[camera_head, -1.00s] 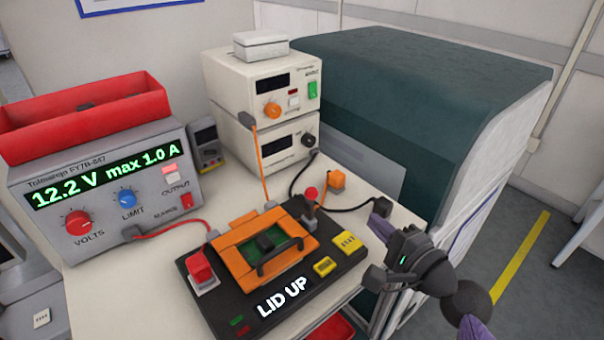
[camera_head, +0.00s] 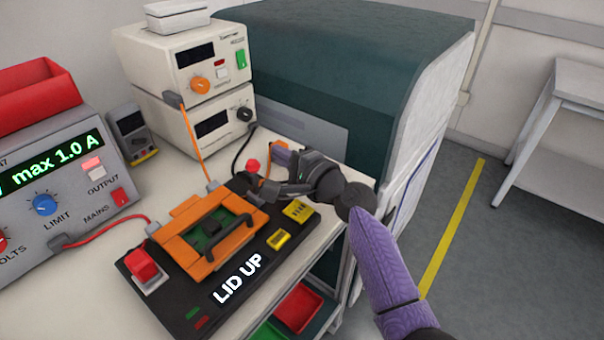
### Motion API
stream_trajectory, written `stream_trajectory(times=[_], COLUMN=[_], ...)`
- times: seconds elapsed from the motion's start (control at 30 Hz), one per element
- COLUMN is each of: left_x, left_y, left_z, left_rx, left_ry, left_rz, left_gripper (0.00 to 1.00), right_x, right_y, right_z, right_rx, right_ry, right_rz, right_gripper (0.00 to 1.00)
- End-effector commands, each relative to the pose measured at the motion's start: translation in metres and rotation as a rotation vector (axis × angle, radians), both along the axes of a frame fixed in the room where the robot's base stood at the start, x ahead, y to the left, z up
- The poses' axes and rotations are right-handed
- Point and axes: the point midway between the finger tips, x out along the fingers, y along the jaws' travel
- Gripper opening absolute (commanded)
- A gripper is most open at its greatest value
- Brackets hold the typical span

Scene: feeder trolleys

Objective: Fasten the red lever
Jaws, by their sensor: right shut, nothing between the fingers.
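The black test fixture (camera_head: 190,318) lies on the bench with an orange lid frame (camera_head: 192,262) on it, and its display (camera_head: 238,279) reads "LID UP". A small red knob (camera_head: 253,165) stands at the fixture's back right corner, by my right gripper; its stem is mostly hidden. A larger red block (camera_head: 145,266) on a pale base sits at the fixture's left corner. My right gripper (camera_head: 262,188) is shut and empty over the fixture's back right part, just in front of the red knob. I cannot tell whether it touches the knob. My left gripper is out of view.
A grey power supply (camera_head: 50,190) with a red tray stands at left. Stacked cream instruments (camera_head: 190,85) and a multimeter (camera_head: 130,130) stand behind. Red, orange and black cables cross the bench. A dark green cabinet (camera_head: 340,60) closes off the back right.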

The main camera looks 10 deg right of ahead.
Motion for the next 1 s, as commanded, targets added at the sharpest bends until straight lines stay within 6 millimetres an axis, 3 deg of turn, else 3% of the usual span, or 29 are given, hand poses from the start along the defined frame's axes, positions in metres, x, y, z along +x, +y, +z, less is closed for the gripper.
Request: stream_trajectory(times=[0.1, 0.3, 1.0], left_x=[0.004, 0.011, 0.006], left_y=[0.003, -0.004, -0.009], left_z=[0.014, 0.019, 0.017], left_rx=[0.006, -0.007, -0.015], left_ry=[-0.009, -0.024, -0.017], left_rz=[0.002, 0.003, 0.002], left_gripper=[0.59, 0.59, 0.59], right_x=[-0.016, -0.031, -0.035], right_y=[0.012, 0.021, 0.024], right_z=[0.008, 0.009, 0.009], right_rx=[0.000, 0.000, -0.042], right_ry=[0.000, 0.000, -0.041], right_rz=[0.002, 0.000, 0.000], right_gripper=[0.00, 0.00, 0.00])
